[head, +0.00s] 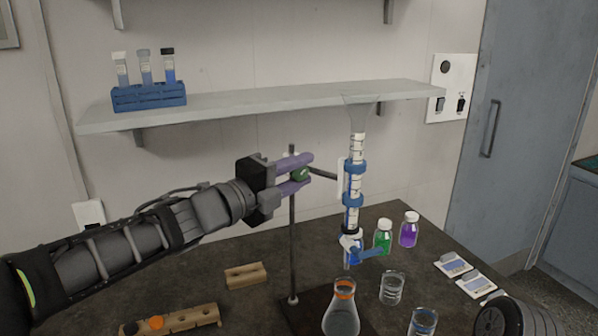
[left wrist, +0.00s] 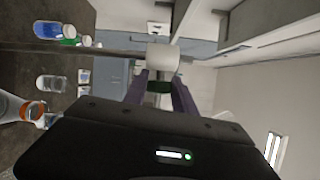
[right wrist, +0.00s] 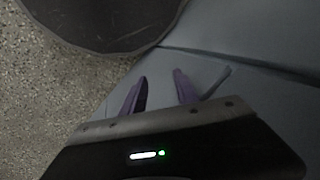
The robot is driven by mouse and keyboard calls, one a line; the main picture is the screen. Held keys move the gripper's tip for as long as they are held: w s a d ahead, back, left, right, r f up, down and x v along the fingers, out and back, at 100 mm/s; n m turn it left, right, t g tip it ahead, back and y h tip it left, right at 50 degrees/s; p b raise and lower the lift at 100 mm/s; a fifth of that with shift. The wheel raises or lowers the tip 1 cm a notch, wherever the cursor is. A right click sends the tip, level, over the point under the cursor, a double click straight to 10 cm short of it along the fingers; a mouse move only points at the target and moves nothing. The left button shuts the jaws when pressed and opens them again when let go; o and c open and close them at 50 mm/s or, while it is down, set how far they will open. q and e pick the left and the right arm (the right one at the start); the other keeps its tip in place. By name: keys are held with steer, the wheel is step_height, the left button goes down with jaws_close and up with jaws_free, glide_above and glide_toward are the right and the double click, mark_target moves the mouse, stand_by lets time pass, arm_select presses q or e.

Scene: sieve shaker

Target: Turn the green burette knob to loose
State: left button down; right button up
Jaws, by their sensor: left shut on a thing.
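The green knob (head: 299,174) sits on the clamp at the metal stand rod (head: 292,225). My left gripper (head: 302,174) has its purple fingers above and below the knob and is shut on it. In the left wrist view the dark green knob (left wrist: 158,87) lies between the fingers, with a pale cylinder (left wrist: 163,58) just beyond it. The burette (head: 355,180) hangs upright to the right of the rod, with blue bands and a blue stopcock handle (head: 368,252). My right gripper (right wrist: 160,90) has its purple fingers apart with nothing between them.
A flask with an orange band (head: 341,315) stands below the burette. Beakers (head: 391,288), a green bottle (head: 383,238) and a purple bottle (head: 408,231) stand to the right. A shelf (head: 250,108) with a blue tube rack (head: 149,97) runs above. Wooden blocks (head: 245,276) lie at left.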

arm_select(q)
steer(key=shift+f+b, duration=0.25)
steer(key=shift+b, duration=0.1)
steer(key=t+b, duration=0.1)
steer(key=b, duration=0.3)
steer(key=n+h+b, duration=0.1)
steer(key=b, duration=0.4)
steer(key=shift+f+t, duration=0.3)
steer(key=shift+t, duration=0.1)
steer(key=shift+r+h+b, duration=0.3)
steer(key=shift+b, duration=0.3)
steer(key=shift+r, duration=0.15)
steer(key=c, duration=1)
jaws_free()
steer(key=shift+c, duration=0.2)
steer(key=v, duration=0.7)
steer(key=shift+s+a+b, duration=0.25)
steer(key=shift+s+b, duration=0.05)
steer(key=shift+b, duration=0.1)
